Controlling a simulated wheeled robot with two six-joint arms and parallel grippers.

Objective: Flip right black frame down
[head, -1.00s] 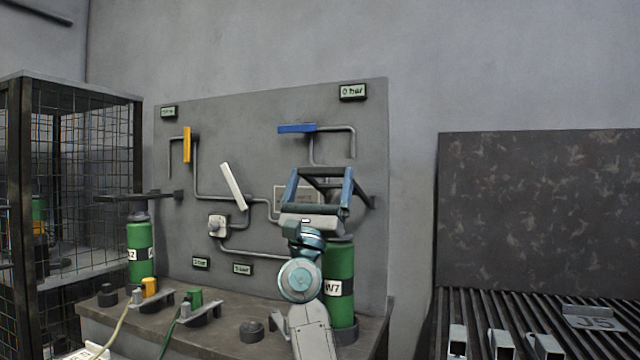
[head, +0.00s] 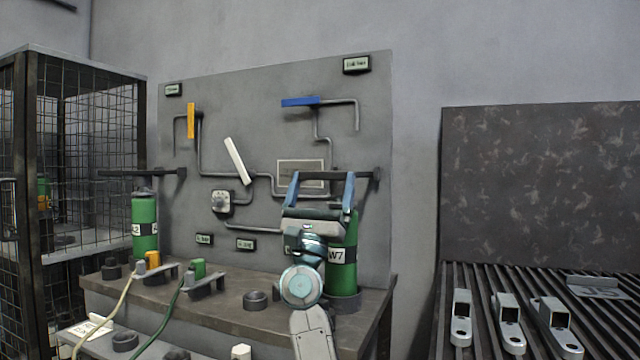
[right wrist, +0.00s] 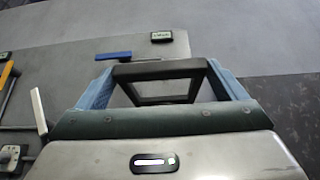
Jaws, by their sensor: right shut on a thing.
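The right black frame (head: 330,176) shows in the head view as a nearly level dark bar against the grey panel, above the right green cylinder (head: 344,275) marked W7. My right gripper (head: 321,179) has its blue fingers on both sides of the frame and is shut on it. In the right wrist view the frame (right wrist: 161,68) is an open dark rectangle between the blue fingers (right wrist: 163,85). My right arm hides part of the cylinder. The left black frame (head: 140,172) is level above the left green cylinder (head: 144,222). My left gripper is not in view.
The grey panel (head: 240,125) carries pipes with a yellow handle (head: 191,121), a white handle (head: 237,160) and a blue handle (head: 300,101). A wire cage (head: 90,170) stands at the left. Several metal brackets (head: 507,320) lie on the slatted rack at the right.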

